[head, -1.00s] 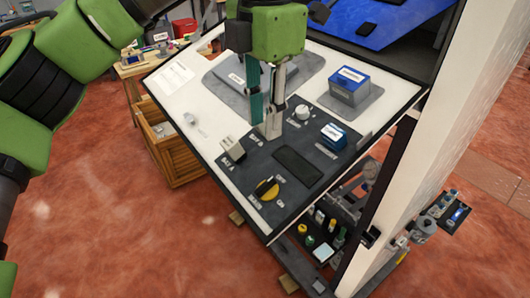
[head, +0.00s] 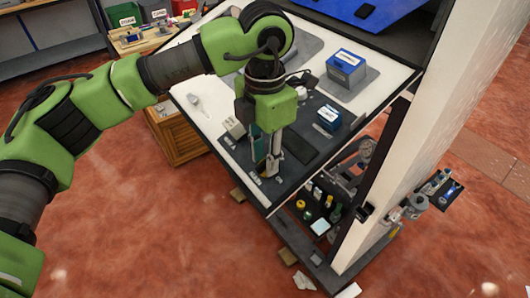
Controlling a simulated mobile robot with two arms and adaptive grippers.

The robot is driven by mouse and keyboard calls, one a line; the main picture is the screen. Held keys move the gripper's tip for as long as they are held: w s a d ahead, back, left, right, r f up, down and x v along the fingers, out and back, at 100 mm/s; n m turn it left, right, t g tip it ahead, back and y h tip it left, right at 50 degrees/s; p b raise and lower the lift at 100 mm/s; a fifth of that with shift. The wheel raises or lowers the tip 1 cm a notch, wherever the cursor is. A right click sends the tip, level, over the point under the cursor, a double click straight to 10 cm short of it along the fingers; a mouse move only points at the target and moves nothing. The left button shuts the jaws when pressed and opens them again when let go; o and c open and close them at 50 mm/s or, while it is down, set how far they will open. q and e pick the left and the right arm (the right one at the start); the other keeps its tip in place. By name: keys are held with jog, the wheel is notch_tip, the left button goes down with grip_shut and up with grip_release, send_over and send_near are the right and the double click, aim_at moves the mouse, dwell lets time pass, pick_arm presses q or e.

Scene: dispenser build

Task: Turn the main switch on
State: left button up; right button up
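The main switch, a yellow and black rotary knob (head: 263,169), sits at the front corner of the dark control panel (head: 292,146) and is mostly hidden by my gripper. My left gripper (head: 266,170) points down over the knob from above. Its two fingers are apart, one on each side of the knob. I cannot tell whether they touch it, and the knob's angle is hidden. My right gripper is out of view.
A light wall post (head: 408,150) stands to the right. A wooden crate (head: 176,138) is at the left.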

pick_arm(q)
jog(key=c, duration=0.4)
grip_shut()
